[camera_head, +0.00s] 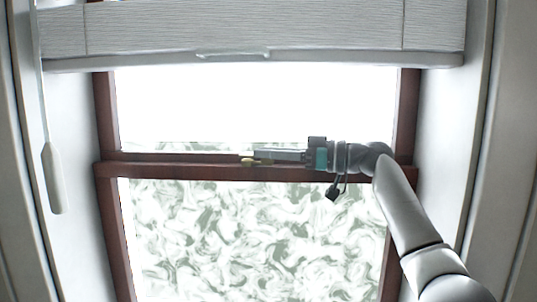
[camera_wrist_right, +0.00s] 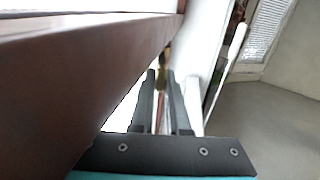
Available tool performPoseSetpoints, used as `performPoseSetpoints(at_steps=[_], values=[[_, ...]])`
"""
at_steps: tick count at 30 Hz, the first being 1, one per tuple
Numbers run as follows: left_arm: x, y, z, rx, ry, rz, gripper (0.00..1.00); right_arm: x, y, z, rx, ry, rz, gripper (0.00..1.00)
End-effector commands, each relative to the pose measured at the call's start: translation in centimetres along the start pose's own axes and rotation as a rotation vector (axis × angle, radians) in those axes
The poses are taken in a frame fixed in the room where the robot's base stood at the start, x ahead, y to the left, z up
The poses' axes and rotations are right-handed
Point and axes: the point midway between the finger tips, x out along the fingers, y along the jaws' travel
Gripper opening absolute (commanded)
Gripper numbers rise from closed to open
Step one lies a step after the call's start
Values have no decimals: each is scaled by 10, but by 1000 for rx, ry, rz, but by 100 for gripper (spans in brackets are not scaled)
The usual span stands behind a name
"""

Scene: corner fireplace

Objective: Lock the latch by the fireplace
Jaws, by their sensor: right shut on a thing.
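The small brass latch (camera_head: 248,160) sits on the dark brown middle rail of the window. It also shows as a brass piece in the right wrist view (camera_wrist_right: 163,58), just past and between my fingertips. My right gripper (camera_head: 258,156) reaches in from the right along the rail, with its fingers pointing left at the latch. In the right wrist view my right gripper (camera_wrist_right: 161,76) has its two dark fingers on either side of the brass piece, shut on it. The fingers partly hide the latch. My left gripper is not in view.
The brown window rail (camera_head: 190,171) runs close beside my right gripper. A raised pale blind (camera_head: 250,30) hangs above, and its cord with a white handle (camera_head: 54,180) hangs at the left. White walls flank the window recess on both sides.

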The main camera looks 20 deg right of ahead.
Motion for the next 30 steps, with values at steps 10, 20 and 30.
performPoseSetpoints(at_steps=[10, 20, 30], values=[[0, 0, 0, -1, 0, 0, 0, 0, 0, 1, 1, 0, -1, 20], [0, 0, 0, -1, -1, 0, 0, 0, 0, 0, 1, 1, -1, 44], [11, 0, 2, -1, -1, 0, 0, -26, 0, 2, -1, 1, 2, 44]])
